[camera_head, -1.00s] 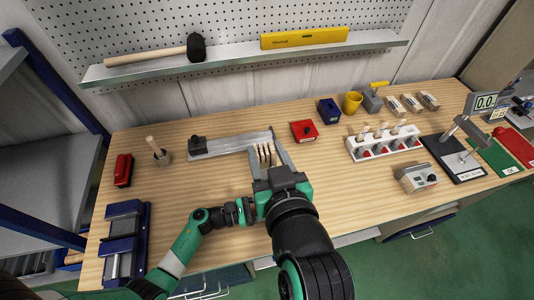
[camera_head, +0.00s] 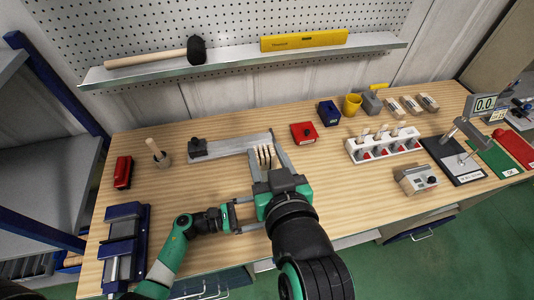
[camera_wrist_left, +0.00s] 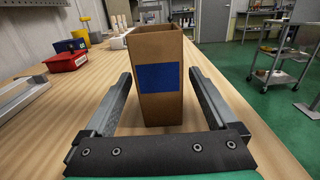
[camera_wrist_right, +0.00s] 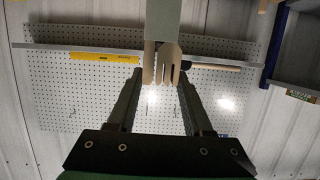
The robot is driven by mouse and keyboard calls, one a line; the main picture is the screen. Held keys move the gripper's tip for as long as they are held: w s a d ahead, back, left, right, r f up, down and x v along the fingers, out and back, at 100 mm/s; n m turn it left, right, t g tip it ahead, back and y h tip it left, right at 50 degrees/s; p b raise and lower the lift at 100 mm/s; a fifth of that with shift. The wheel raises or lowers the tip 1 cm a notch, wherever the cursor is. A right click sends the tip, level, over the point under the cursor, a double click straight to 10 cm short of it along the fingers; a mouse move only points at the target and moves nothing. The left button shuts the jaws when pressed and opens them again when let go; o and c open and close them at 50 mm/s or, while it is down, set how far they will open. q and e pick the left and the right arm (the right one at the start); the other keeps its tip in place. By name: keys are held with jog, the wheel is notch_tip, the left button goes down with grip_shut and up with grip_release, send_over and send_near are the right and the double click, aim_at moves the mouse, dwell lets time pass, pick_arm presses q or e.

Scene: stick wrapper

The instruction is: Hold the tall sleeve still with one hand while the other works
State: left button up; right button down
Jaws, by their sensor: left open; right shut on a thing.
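The tall sleeve (camera_wrist_left: 157,88) is a brown cardboard box with a blue patch, upright on the bench in the left wrist view. In the head view it is hidden behind my right arm. My left gripper (camera_head: 250,214) is open, its fingers on either side of the sleeve with visible gaps; it also shows in the left wrist view (camera_wrist_left: 160,100). My right gripper (camera_head: 264,147) is shut on a tan bundle of sticks (camera_head: 265,157), with several prongs pointing up. In the right wrist view the bundle (camera_wrist_right: 163,62) sits between the fingertips below a grey-green block (camera_wrist_right: 163,18).
A grey metal bar (camera_head: 232,146) lies behind the right gripper. A red box (camera_head: 304,133), blue box (camera_head: 328,113) and white rack (camera_head: 385,144) stand right of it. A blue vise (camera_head: 124,245) and a wooden-handled tool (camera_head: 157,150) stand left.

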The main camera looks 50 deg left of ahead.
pick_arm(q)
jog(key=v, duration=0.7)
jog(key=shift+s+a, duration=0.15)
jog(key=shift+s, duration=0.05)
jog(key=shift+s+a+r+p, duration=0.2)
jog(key=shift+s+r+p, duration=0.2)
jog(key=shift+r, duration=0.1)
pick_arm(e)
jog(key=shift+r, duration=0.4)
pick_arm(q)
jog(key=shift+s+a+r+p, duration=0.25)
jog(key=shift+s+r+p, duration=0.05)
jog(key=shift+s+r, duration=0.25)
jog(key=shift+s+a+r+p, duration=0.3)
jog(key=shift+s+r, duration=0.1)
jog(key=shift+s, duration=0.15)
pick_arm(e)
jog(key=shift+r, duration=0.55)
pick_arm(q)
jog(key=shift+s+r, duration=0.25)
jog(key=shift+r, duration=0.4)
pick_arm(e)
jog(key=shift+w+d+r, duration=0.3)
jog(key=shift+w+r, duration=0.1)
pick_arm(q)
jog(key=shift+a, duration=0.1)
